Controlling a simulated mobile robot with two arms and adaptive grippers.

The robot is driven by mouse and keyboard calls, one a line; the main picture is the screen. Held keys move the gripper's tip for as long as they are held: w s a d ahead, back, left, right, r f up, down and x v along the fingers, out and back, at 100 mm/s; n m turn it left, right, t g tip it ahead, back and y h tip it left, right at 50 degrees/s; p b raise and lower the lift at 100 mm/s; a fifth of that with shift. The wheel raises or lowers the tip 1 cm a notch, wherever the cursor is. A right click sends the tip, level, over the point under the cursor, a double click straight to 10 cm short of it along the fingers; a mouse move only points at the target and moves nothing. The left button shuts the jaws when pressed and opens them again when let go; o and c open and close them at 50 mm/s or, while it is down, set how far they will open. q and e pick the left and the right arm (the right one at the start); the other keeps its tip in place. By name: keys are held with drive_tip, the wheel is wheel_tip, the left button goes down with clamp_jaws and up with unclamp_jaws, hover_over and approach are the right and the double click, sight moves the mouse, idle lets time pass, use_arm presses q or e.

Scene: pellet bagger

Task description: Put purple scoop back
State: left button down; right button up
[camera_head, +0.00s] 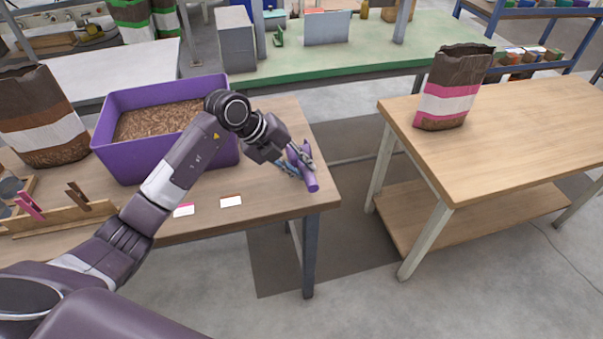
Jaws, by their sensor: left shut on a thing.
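The purple scoop (311,181) is in my left gripper (297,164), near the right edge of the left table. The gripper is shut on the scoop, and its handle end points down and toward the viewer. The fingers hide part of the scoop. A purple bin (130,165) filled with brown pellets stands on the same table, to the left of the gripper. My left arm crosses in front of the bin and hides part of its right side. My right gripper is not in view.
An open brown bag with a white band (45,135) stands left of the bin. A wooden rack (65,215) with clips sits at the front left. A bag with a pink band (448,95) stands on the right table (520,130). A floor gap separates the tables.

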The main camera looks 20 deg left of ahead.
use_arm(q)
wheel_tip(320, 180, down, 3)
drive_tip(key=shift+r, duration=0.1)
drive_tip(key=c, duration=1.7)
unclamp_jaws()
drive_tip(key=shift+c, duration=0.2)
drive_tip(key=shift+r, duration=0.1)
drive_tip(key=b+v, duration=0.1)
drive_tip(key=v, duration=1.1)
